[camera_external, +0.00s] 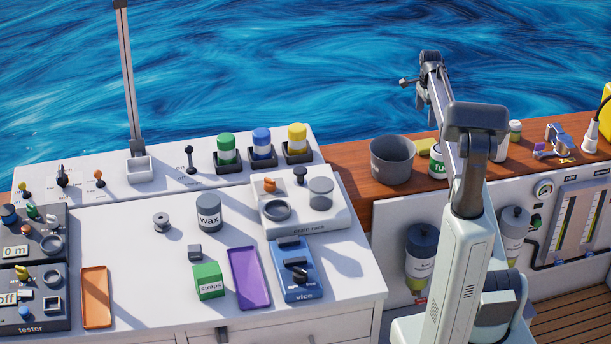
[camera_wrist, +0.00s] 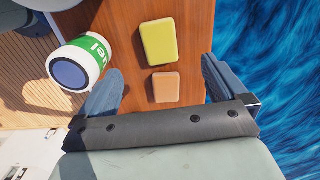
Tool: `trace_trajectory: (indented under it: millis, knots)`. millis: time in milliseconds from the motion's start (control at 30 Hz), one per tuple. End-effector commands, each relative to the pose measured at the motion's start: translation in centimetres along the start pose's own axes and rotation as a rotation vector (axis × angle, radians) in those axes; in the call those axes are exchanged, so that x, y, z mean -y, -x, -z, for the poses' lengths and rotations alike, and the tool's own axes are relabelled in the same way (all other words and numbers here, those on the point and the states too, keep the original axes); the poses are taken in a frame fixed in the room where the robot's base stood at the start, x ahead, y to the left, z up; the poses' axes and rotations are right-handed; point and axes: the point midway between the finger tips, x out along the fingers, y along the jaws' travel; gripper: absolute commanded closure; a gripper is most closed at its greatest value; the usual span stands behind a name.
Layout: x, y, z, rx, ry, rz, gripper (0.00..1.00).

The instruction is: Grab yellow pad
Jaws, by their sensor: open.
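The yellow pad (camera_wrist: 158,42) lies flat on the brown wooden ledge in the wrist view, ahead of my gripper (camera_wrist: 160,82). The pad also shows in the external view (camera_external: 424,145), partly hidden, between the grey bucket and my arm. My gripper is open and empty, with one finger on each side of the wrist view. An orange pad (camera_wrist: 165,87) lies between the fingers in the picture, closer to the gripper than the yellow pad. In the external view my gripper (camera_external: 414,92) is raised above the ledge, seen against the water.
A white and green fuel can (camera_wrist: 83,62) stands beside the yellow pad, close to the left finger in the wrist view. A grey bucket (camera_external: 392,160) stands left of the pad on the ledge. Water borders the ledge. A white workbench (camera_external: 130,245) holds several other objects.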

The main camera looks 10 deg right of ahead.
Motion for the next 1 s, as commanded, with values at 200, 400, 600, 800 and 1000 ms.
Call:
trace_trajectory:
  millis: [200,400,600,800,1000]
  knots:
    - [-0.1,-3.7,0.1,-0.001,0.001,-0.001,0.01]
    - [-0.1,-6.6,0.2,-0.001,0.001,0.0,0.01]
    - [-0.1,-7.5,0.3,-0.001,0.001,0.0,0.01]
    - [-0.2,-9.3,1.1,-0.001,0.0,0.0,0.01]
    - [-0.2,-11.8,1.4,-0.001,0.002,0.0,0.01]
